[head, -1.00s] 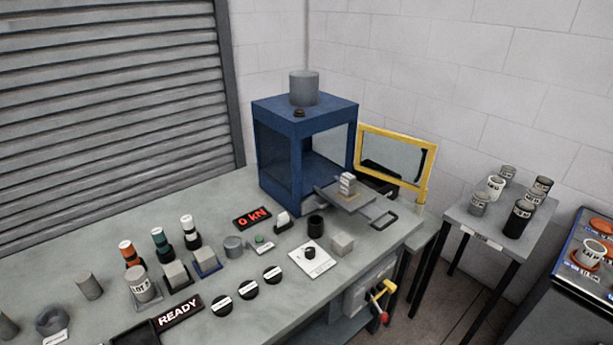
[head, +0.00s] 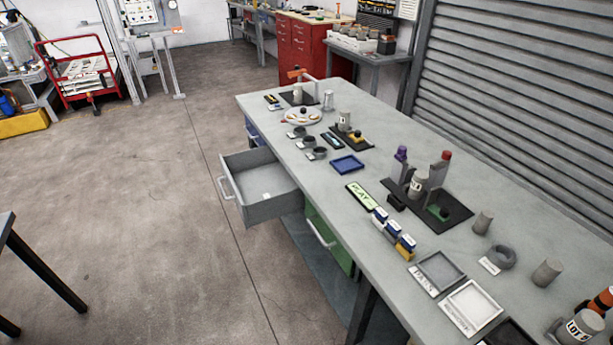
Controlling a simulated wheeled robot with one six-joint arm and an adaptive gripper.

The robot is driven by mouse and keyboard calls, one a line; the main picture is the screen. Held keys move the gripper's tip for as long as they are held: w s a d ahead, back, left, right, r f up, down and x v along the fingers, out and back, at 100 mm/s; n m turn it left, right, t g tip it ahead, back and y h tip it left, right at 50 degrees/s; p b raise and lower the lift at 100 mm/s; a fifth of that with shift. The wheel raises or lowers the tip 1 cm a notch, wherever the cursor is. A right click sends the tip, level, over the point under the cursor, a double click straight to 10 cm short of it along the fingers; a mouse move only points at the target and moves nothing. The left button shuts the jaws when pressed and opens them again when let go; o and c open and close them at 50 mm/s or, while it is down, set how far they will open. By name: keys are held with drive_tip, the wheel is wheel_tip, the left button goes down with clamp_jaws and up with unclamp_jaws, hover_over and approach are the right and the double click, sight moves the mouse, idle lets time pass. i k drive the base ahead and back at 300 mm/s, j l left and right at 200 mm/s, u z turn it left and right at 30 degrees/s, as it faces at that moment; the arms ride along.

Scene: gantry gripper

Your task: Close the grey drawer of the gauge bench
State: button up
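The grey drawer (head: 262,205) sticks out from the left side of the long grey bench (head: 352,213) in the head view. It is pulled well open, with its pale handle (head: 226,188) on the front panel facing left. A small white label or card (head: 266,196) lies on its floor. Below and to the right of it, a green drawer (head: 326,240) with a white handle looks shut. My gripper is not in view.
The floor (head: 130,220) left of the grey drawer is clear. A dark table edge (head: 12,240) stands at the far left. A red trolley (head: 80,75) and a red tool cabinet (head: 303,45) stand farther back. Small fixtures, trays and a blue tray (head: 347,164) cover the bench top.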

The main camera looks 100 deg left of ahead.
sight(248, 174)
drive_tip(key=u, duration=3.05)
drive_tip(key=i+j+z, duration=0.1)
drive_tip(key=j, duration=0.45)
